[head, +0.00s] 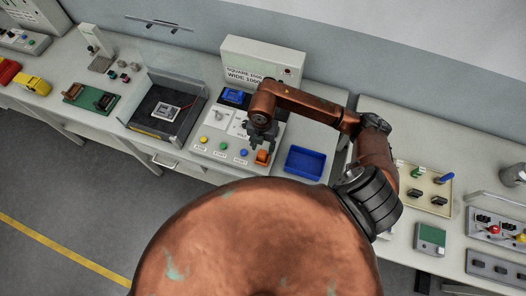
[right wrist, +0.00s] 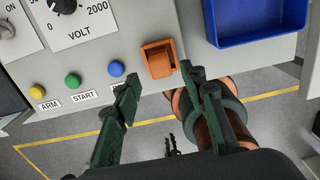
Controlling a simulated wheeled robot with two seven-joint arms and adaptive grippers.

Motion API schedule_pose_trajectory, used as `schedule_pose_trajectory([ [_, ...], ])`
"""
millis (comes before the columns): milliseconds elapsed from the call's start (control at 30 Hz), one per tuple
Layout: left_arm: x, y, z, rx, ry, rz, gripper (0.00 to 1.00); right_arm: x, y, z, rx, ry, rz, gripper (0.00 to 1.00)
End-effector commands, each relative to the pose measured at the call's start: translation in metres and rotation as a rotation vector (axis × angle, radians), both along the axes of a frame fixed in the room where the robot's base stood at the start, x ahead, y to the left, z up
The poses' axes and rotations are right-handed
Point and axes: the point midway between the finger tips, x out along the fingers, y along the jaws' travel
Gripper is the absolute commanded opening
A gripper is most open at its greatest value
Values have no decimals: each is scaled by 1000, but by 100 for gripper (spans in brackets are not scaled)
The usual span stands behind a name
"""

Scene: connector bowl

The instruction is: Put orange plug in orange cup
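A small orange block-like piece (head: 262,157) sits at the front right corner of the test unit's panel. In the right wrist view the orange piece (right wrist: 158,58) has a squarish body with a raised, slanted part; I cannot tell whether it is the task's plug or cup. No other thing that I can clearly name as an orange plug or orange cup shows. My right gripper (head: 262,138) is over the panel, close to the orange piece. In the right wrist view its two dark fingers (right wrist: 162,76) are spread and empty, just short of the piece.
A blue tray (head: 305,162) lies right of the panel. Yellow, green and blue buttons (right wrist: 73,82) line the panel's front edge. A clear-walled box (head: 166,104) stands left. A tray with connectors (head: 424,185) and control boxes (head: 432,238) are on the right.

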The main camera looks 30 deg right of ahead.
Motion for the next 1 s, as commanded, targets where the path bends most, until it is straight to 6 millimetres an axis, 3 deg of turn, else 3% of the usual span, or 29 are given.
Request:
schedule_pose_trajectory([
  [200, 0, 0, -7, 0, 1, 0, 29, 1, 0, 39, -2, -3, 2, 38],
  [400, -1, 0, -9, 0, 1, 0, 29, 0, 0, 56, -1, -1, 0, 38],
  [1000, 0, 0, -9, 0, 1, 0, 29, 0, 0, 58, -1, 1, 0, 38],
])
